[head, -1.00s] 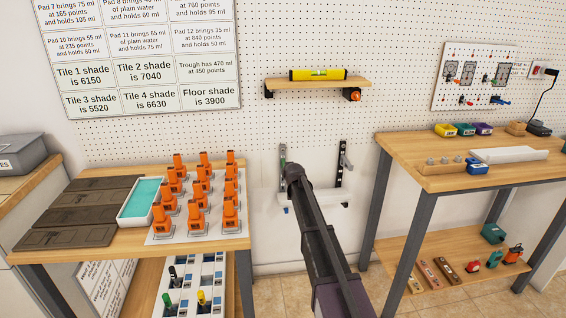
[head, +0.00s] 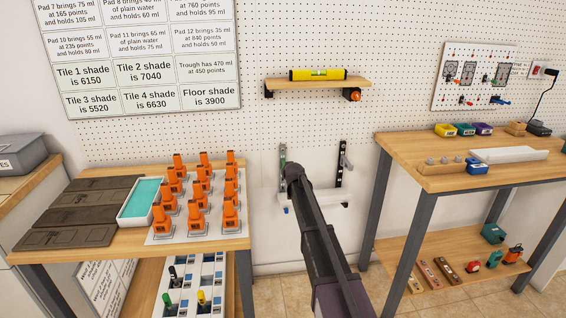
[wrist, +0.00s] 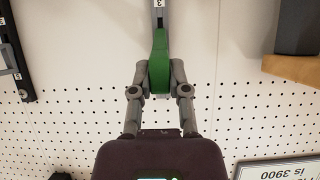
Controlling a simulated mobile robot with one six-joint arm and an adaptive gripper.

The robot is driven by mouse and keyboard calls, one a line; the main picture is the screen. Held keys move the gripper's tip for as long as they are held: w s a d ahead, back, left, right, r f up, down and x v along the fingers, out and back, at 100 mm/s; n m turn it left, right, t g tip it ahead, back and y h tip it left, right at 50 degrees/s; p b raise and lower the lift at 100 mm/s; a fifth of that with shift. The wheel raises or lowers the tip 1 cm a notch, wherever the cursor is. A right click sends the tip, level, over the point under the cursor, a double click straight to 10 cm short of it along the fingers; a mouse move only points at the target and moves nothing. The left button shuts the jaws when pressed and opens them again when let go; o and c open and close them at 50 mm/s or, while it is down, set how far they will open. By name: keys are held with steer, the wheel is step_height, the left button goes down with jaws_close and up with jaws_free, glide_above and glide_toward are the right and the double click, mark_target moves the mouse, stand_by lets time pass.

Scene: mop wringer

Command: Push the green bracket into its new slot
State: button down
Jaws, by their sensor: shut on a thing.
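The green bracket (wrist: 160,48) is between the two fingers of my gripper (wrist: 160,74) in the wrist view, and the fingers are shut on it. Its far end meets a narrow grey rail (wrist: 158,10) with a small number label, at the top edge of that view. I cannot tell whether the bracket is seated in a slot there. In the head view my arm reaches to the left rail (head: 282,156) on the wall and hides most of the gripper and bracket. A black rail (head: 342,166) with a grey bracket (head: 347,160) stands to the right.
A white ledge (head: 338,197) is low on the wall behind my arm. A wooden shelf (head: 320,84) with a yellow level (head: 318,74) is above. A bench with orange items (head: 200,222) stands left and a workbench (head: 440,181) right.

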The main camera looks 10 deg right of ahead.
steer(key=c, duration=0.5)
jaws_free()
steer(key=shift+c, duration=0.2)
steer(key=s, duration=0.6)
step_height(320, 180, down, 10)
steer(key=w+b, duration=0.1)
steer(key=b, duration=0.9)
steer(key=shift+w, duration=0.2)
